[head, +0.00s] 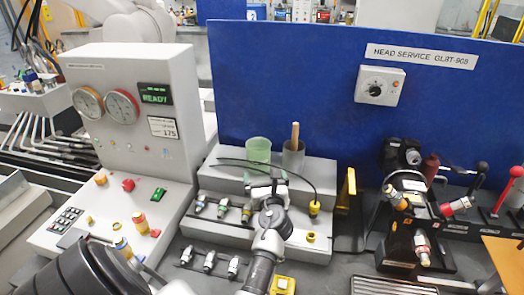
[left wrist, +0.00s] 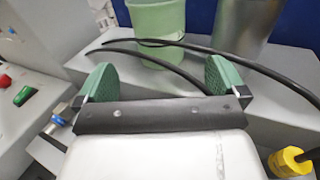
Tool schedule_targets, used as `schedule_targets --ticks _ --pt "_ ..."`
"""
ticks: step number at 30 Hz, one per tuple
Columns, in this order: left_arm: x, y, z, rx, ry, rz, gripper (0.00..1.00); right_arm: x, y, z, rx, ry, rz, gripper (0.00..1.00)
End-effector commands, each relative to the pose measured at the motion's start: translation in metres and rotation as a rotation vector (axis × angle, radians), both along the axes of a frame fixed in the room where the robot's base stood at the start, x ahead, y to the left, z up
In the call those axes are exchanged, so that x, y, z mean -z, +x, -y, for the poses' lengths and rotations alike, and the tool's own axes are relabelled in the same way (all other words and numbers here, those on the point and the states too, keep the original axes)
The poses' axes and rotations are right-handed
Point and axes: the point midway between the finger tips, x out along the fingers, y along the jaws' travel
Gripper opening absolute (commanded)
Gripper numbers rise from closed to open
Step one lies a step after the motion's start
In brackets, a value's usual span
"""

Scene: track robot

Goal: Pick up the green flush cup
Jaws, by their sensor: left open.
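The green flush cup (head: 258,149) is translucent and stands upright on the grey stepped stand (head: 318,172), in front of the blue panel. It shows in the left wrist view (left wrist: 158,20) at the top, its upper part cut off by the frame. My left gripper (head: 266,180) is open and empty, just in front of the cup. In the left wrist view its green finger pads (left wrist: 160,78) are spread wide, with the cup beyond them, between their lines. My right gripper is not in view.
A grey metal cup (head: 293,160) with a wooden stick stands right of the green cup. A black cable (left wrist: 190,47) runs across in front of both cups. A control console (head: 135,110) stands left, and a yellow upright part (head: 347,190) stands right.

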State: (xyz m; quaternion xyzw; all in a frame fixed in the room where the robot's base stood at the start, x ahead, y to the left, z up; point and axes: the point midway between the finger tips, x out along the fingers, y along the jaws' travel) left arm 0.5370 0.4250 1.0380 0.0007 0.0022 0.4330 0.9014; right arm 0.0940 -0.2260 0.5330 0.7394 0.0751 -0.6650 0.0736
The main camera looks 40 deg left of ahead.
Motion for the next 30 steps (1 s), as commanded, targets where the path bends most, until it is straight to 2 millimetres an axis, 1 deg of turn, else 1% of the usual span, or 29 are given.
schedule_targets --ticks 5,9,13,17,21,24,27,30 --pt "-0.001 0.013 -0.017 -0.002 0.001 0.001 1.00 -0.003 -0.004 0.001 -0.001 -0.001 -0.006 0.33" --pt "-0.001 0.027 -0.034 -0.001 0.001 0.001 1.00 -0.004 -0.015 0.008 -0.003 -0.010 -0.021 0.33" --pt "0.000 0.033 -0.041 -0.001 -0.001 0.001 1.00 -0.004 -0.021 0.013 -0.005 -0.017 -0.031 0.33" --pt "0.000 0.040 -0.051 -0.001 0.000 0.001 1.00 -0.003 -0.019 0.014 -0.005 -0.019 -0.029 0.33" --pt "0.000 0.054 -0.069 -0.002 0.001 0.001 1.00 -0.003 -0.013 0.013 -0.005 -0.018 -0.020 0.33" --pt "0.000 0.062 -0.078 -0.001 0.000 0.001 1.00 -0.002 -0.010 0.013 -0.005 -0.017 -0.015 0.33" --pt "0.000 0.066 -0.084 -0.001 -0.001 0.001 1.00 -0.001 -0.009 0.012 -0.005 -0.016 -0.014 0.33" --pt "0.001 0.067 -0.085 0.000 -0.002 0.001 1.00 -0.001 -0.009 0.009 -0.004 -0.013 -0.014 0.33"
